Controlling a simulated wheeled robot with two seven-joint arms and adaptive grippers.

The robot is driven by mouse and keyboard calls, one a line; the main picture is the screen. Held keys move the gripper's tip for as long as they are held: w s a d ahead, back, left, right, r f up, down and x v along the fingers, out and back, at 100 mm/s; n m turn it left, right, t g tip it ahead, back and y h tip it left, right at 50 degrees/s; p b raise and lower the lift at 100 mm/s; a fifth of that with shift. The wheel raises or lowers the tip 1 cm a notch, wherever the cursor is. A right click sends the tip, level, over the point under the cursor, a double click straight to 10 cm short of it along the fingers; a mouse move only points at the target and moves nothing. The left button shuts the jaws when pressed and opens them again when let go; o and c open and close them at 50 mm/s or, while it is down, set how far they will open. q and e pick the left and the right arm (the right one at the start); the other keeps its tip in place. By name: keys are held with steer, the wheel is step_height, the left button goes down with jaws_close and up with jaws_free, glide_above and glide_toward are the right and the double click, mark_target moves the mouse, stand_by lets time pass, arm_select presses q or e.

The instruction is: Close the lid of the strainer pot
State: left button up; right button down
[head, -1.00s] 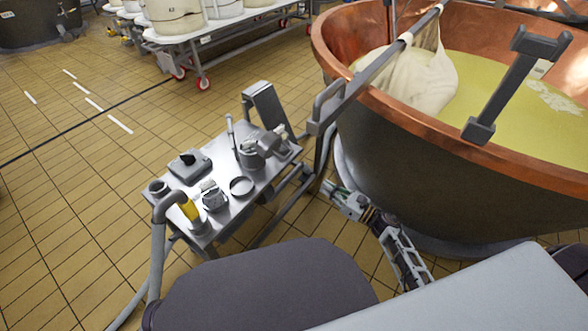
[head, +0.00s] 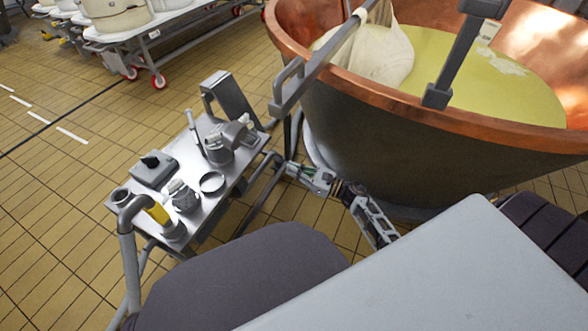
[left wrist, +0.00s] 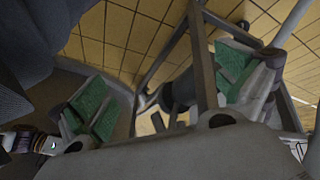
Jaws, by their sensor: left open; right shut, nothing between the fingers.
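A grey pot (head: 218,149), which looks like the strainer pot, stands toward the far side of a small metal table (head: 204,214). A grey lid-like part (head: 238,131) sits tilted at its right side; how far it is open is too small to tell.
The table also holds a dark ring (head: 212,182), a grey box (head: 155,169), a small jar-like item (head: 184,198) and a pipe with a yellow band (head: 157,213). A large copper vat (head: 400,140) stands close on the right. Tiled floor is clear at left.

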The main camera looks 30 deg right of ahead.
arm_select(q)
steer(key=f, duration=0.1)
steer(key=f+b, duration=0.1)
steer(key=shift+d+f+t+h, duration=0.3)
steer(key=shift+f+t, duration=0.1)
arm_select(e)
steer(key=w+a+r, duration=0.4)
steer(key=w+a, duration=0.2)
steer(key=w, duration=0.2)
steer(key=shift+a, duration=0.35)
arm_select(q)
steer(key=shift+w, duration=0.1)
steer(key=shift+r, duration=0.1)
